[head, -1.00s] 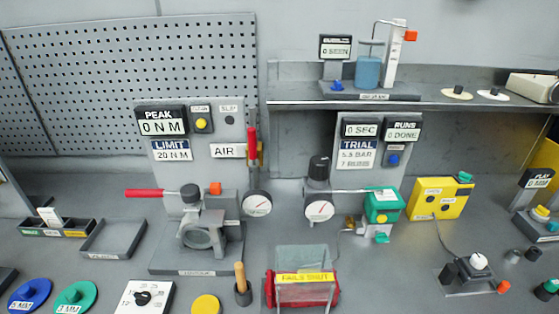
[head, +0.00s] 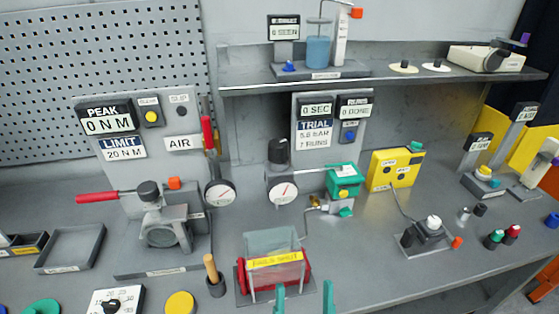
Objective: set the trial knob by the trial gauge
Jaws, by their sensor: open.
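The trial knob (head: 279,151) is a black upright knob on the bench, in front of the grey panel with the blue-and-white TRIAL sign (head: 314,133). The trial gauge (head: 282,191) is a round white dial with a red needle, just below the knob. The sign's first line looks like 5.5 or 5.6 BAR; the needle's reading is too small to tell. Two green fingertips of my gripper (head: 303,300) show at the bottom edge, apart and empty, well below and in front of the knob and gauge.
A clear guard over a red part with a yellow label (head: 274,262) stands between my gripper and the gauge. A green actuator (head: 343,181) is right of the gauge. A second gauge (head: 220,194) and a wooden-handled tool (head: 212,272) stand left.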

